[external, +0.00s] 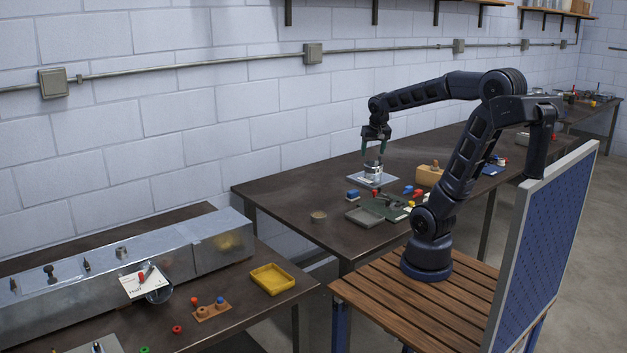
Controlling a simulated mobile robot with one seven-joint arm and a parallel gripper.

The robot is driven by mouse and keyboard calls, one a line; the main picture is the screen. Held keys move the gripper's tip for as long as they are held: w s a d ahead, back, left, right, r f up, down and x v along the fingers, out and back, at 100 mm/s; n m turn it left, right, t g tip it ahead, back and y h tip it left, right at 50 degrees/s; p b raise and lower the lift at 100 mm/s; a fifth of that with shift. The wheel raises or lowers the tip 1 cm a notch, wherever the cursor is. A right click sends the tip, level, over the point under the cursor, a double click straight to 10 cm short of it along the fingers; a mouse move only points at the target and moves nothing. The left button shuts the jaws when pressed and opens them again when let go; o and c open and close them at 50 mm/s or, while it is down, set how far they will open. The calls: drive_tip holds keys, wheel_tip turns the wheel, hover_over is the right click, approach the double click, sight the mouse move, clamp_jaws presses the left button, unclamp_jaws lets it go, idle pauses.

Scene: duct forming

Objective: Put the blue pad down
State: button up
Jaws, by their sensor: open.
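My gripper (374,153) points down over the dark worktable, its jaws open just above a small silvery cylinder (373,171). The cylinder stands on a pale grey-blue square sheet (389,180). I cannot tell for sure which item is the blue pad. A small blue block (352,194) lies at the front left of the sheet, and a flat dark blue piece (490,171) lies farther right on the table. Nothing clearly shows between the fingers, though they are small in this view.
Red, blue and yellow small pieces, a dark green mat (384,208), a grey flat box (364,217) and a tan wooden block (429,176) crowd the table's front. A brass-coloured round tin (318,217) stands at left. The table's left end (285,190) is mostly clear.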

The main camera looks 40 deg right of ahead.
drive_tip(key=s+a+n+t+y, duration=0.1)
drive_tip(key=s+a+n, duration=0.2)
drive_tip(key=s, duration=0.7)
drive_tip(key=shift+a+n+y, duration=0.3)
drive_tip(key=shift+n+y, duration=0.1)
drive_tip(key=shift+n, duration=0.5)
